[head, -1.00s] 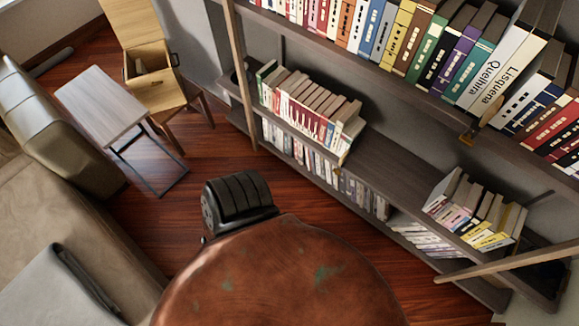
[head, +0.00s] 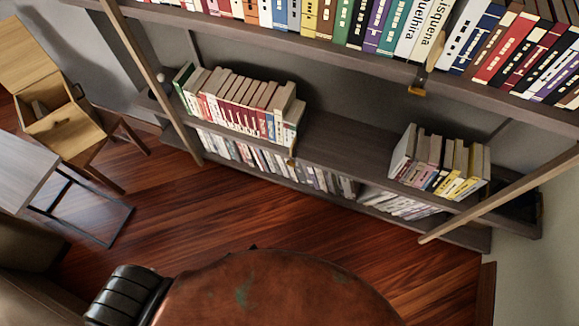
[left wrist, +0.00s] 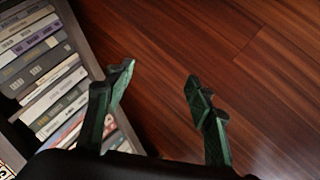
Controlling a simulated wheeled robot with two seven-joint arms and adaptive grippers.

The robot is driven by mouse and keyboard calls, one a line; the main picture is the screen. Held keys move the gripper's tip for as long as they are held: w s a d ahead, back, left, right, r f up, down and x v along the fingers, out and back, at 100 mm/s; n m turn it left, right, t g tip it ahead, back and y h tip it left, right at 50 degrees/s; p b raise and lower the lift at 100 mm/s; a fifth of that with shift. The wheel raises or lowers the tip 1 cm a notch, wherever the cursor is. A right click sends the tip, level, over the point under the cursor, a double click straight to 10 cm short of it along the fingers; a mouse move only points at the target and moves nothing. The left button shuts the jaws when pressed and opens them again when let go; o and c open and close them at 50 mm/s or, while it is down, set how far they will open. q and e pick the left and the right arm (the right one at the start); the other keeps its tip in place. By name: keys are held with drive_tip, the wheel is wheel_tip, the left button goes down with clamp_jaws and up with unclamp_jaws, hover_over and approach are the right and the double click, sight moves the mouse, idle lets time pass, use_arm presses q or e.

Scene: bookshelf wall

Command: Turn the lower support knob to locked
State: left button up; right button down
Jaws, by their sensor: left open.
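A wall bookshelf (head: 345,150) fills the upper and right part of the head view. A small brass-coloured fitting (head: 418,80) sits on the front edge of the upper shelf, and a smaller one (head: 291,162) is on the edge of the shelf below. Both are too small to tell which is the lower support knob or how it is turned. My left gripper (left wrist: 160,74) is open and empty in the left wrist view, above the wood floor beside a shelf of books. It is not visible in the head view. My right gripper is in neither view.
A slanted wooden pole (head: 500,193) crosses the shelf's right side; another (head: 150,75) stands left. A small side table (head: 25,175) and a wooden chair with a box (head: 60,120) are at left. Wood floor (head: 330,225) is clear before the shelf. Books (left wrist: 45,65) lie left in the wrist view.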

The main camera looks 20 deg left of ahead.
use_arm(q)
drive_tip(key=w+d+r+n+t+b, duration=0.25)
drive_tip(key=w+n+b, duration=0.3)
drive_tip(key=w, duration=0.65)
drive_tip(key=n+t+b, duration=0.8)
drive_tip(key=n+b, duration=0.6)
drive_tip(key=n, duration=0.6)
approach(291, 163)
drive_tip(key=w, duration=0.8)
drive_tip(key=shift+d+f+y, duration=0.3)
drive_tip(key=shift+y, duration=0.1)
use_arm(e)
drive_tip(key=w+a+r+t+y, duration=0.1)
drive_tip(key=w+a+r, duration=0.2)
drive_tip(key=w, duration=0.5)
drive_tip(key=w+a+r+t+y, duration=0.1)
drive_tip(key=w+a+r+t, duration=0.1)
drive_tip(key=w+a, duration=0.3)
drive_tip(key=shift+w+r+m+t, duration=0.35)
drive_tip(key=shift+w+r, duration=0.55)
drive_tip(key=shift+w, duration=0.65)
use_arm(q)
drive_tip(key=shift+c, duration=0.3)
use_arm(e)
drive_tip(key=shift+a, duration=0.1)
use_arm(q)
drive_tip(key=c, duration=1.1)
